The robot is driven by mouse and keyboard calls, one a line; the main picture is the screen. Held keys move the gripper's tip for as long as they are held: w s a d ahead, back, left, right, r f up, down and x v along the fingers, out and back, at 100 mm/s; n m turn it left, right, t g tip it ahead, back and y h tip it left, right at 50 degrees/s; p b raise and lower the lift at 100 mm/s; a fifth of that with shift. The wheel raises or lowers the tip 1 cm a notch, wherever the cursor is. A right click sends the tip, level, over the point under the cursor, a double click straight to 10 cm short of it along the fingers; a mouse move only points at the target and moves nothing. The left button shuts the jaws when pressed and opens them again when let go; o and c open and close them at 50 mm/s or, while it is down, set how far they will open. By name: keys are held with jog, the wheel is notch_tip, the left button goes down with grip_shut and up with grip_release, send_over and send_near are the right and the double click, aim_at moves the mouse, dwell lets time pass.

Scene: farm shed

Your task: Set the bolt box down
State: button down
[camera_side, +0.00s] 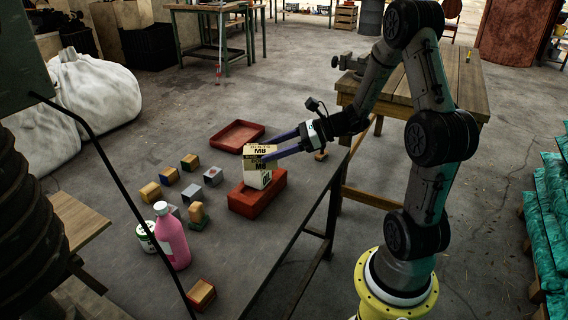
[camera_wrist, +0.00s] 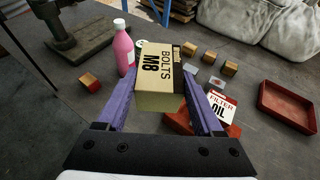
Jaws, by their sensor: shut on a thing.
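The bolt box (camera_wrist: 155,75) is a cream and yellow carton marked BOLTS M8. It is between the purple fingers of my gripper (camera_wrist: 160,82), which are shut on it. In the side view, the bolt box (camera_side: 259,152) is in front of my gripper (camera_side: 270,150), over a red bin (camera_side: 257,200). Whether its underside touches anything is hidden. A white and red oil filter box (camera_wrist: 222,106) stands in the red bin, right of the bolt box in the wrist view.
An empty red tray (camera_side: 237,136) lies on the grey table behind the bin. Several small wood and grey blocks (camera_side: 190,162), a pink bottle (camera_side: 172,238) and a white-green can (camera_side: 146,236) stand left. Bare table lies between bin and front edge.

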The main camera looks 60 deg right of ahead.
jog(key=d+m+t+h, duration=0.1)
jog(key=d+m+h, duration=1.05)
jog(key=d, duration=0.95)
notch_tip(320, 180, down, 10)
jog(key=shift+n+h, duration=0.35)
jog(key=shift+h, duration=0.1)
jog(key=w+d+f, duration=0.4)
jog(key=w, duration=0.1)
jog(key=w+d+f, duration=0.4)
jog(key=w+f, duration=0.1)
jog(key=shift+d, duration=0.4)
jog(key=shift+w+d+f, duration=0.35)
jog(key=shift+f, duration=0.3)
jog(key=shift+w+d+f, duration=0.1)
jog(key=shift+f, duration=1.5)
jog(key=shift+f, duration=0.15)
